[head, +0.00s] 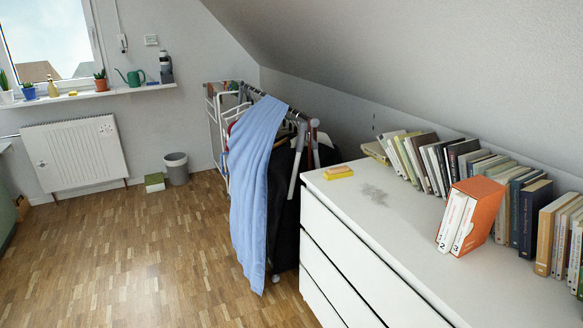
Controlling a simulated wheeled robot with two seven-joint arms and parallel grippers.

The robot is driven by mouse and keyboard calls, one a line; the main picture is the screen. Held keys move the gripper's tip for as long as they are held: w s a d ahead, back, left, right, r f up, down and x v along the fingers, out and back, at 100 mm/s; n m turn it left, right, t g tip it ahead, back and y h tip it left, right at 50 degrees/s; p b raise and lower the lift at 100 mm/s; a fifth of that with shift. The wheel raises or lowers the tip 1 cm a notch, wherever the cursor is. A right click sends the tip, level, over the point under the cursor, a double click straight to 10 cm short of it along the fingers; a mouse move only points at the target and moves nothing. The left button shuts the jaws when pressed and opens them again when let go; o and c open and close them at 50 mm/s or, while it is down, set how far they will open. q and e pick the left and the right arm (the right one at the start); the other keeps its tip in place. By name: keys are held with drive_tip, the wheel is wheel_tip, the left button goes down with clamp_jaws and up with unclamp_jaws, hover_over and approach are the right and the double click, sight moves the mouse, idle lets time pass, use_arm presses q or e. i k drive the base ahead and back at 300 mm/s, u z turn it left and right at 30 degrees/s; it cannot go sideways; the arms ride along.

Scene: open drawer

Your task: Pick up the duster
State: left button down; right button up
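A small flat yellow block with an orange top edge (338,172) lies near the far left end of the white dresser top (410,240). It looks like a cloth or sponge and may be the duster; it is too small to tell for sure. A grey smudge of dust (373,194) is on the dresser top just right of and nearer than it. Neither of my grippers is in view.
Rows of books (440,160) and a tilted orange slipcase (472,215) stand along the dresser's back. A clothes rack with a long blue cloth (255,185) stands left of the dresser. A grey bin (176,169) is by the far wall.

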sight(344, 171)
drive_tip(key=u, duration=0.65)
drive_tip(key=i, duration=1.3)
drive_tip(key=u, duration=0.15)
